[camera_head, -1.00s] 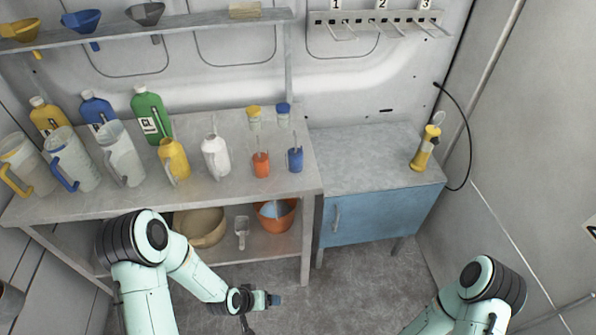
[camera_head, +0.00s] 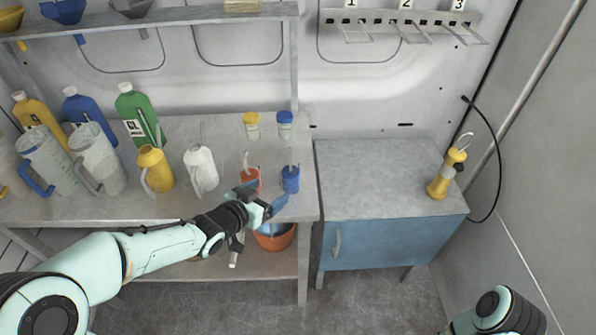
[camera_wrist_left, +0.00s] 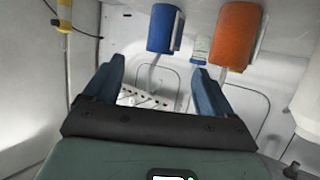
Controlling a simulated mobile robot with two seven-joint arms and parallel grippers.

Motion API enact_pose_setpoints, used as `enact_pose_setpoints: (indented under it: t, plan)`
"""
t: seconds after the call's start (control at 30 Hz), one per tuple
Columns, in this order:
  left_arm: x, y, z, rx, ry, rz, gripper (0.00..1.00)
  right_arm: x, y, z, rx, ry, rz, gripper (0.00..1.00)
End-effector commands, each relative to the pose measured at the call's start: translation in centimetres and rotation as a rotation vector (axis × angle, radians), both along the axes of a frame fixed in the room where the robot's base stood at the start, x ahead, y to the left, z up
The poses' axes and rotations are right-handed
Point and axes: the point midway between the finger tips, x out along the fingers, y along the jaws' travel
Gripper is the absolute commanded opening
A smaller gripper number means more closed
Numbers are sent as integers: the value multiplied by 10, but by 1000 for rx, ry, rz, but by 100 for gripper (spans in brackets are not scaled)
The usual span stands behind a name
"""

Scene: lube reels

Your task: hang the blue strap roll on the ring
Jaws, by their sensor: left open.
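The blue strap roll (camera_head: 290,180) stands upright on the bench near its right front corner, with a thin light piece rising from its top. It also shows in the left wrist view (camera_wrist_left: 161,28), which looks upside down. My left gripper (camera_head: 267,198) is open and empty at the bench's front edge, just left of and in front of the blue roll, apart from it. Its fingers (camera_wrist_left: 157,80) frame the wall rack in the wrist view. No plain ring is clear; a rail with wire prongs (camera_head: 400,24), labelled 1, 2, 3, hangs on the wall. My right gripper is out of view.
An orange roll (camera_head: 250,179) stands close left of the blue one, partly behind my gripper. Small lidded jars (camera_head: 285,124) stand behind. Jugs and bottles fill the bench's left. The blue cabinet (camera_head: 375,180) has a clear top except a yellow lamp (camera_head: 446,176) with a metal loop.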

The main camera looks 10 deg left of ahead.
Motion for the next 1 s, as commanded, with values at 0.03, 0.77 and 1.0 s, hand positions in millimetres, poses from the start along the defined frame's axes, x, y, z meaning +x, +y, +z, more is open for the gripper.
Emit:
enact_pose_setpoints:
  t: [0.03, 0.77, 1.0]
  plan:
    - [6, -3, -4, -1, 4, -2, 84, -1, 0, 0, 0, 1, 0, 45]
    - [95, -29, -33, -1, 2, -1, 84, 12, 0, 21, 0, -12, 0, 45]
    - [115, -36, -43, 0, 2, -1, 84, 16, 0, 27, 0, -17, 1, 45]
